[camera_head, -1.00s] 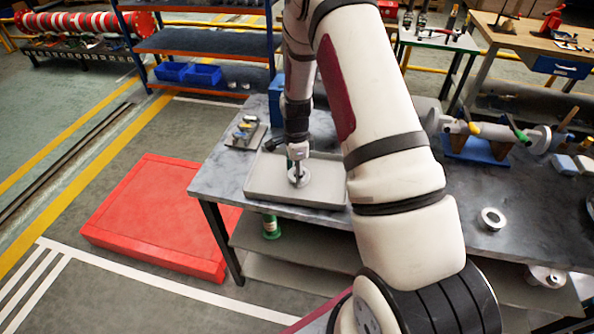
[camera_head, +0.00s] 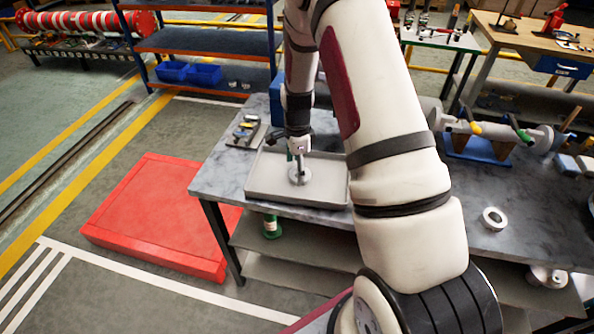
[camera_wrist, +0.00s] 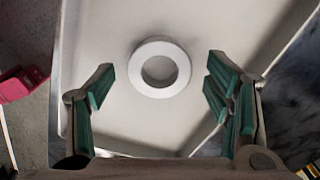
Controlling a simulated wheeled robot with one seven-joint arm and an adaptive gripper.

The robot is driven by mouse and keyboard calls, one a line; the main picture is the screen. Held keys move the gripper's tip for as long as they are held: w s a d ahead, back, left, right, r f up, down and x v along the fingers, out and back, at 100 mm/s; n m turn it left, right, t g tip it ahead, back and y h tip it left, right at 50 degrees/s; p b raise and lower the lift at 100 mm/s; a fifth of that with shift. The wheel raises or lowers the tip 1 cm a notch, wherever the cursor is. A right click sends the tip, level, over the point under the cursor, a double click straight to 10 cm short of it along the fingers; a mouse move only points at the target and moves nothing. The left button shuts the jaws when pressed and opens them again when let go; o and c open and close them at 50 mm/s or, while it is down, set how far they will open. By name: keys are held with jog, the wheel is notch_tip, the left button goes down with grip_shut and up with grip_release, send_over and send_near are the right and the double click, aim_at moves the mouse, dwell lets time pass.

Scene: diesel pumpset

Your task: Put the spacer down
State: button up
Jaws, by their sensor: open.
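The spacer (camera_wrist: 159,68), a pale flat ring with a round hole, lies in the shallow grey tray (camera_wrist: 110,128) in the wrist view. My gripper (camera_wrist: 157,78) is open, with its green-padded fingers on the left and right of the ring, apart from it. In the head view my gripper (camera_head: 300,160) is above the tray (camera_head: 268,190), and the spacer (camera_head: 300,178) shows as a small grey disc under it. The exact height of the fingertips above the spacer is hard to tell.
The tray sits on a dark workbench (camera_head: 215,180). Small parts (camera_head: 247,128) lie left of and behind it. Another metal ring (camera_head: 494,218) lies on the bench to the right, near a shaft assembly (camera_head: 490,130). A red platform (camera_head: 160,215) is on the floor at left.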

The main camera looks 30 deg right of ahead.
jog(key=s+a+r+n+t+b, duration=0.1)
jog(key=s+a+r+n, duration=0.15)
jog(key=r, duration=0.85)
jog(key=s+a+r+n, duration=0.1)
jog(key=a+r+n, duration=0.2)
jog(key=r, duration=0.7)
jog(key=s+a+r+n+t, duration=0.2)
jog(key=s+a+r+n, duration=0.2)
jog(key=s+r+n, duration=0.2)
jog(key=s+a+r+n+t, duration=0.2)
jog(key=s+a+r+n, duration=0.2)
jog(key=s, duration=1.1)
jog(key=shift+a+r+n, duration=0.25)
jog(key=shift+r+n, duration=1.45)
jog(key=shift+n, duration=1.45)
jog(key=shift+s, duration=0.1)
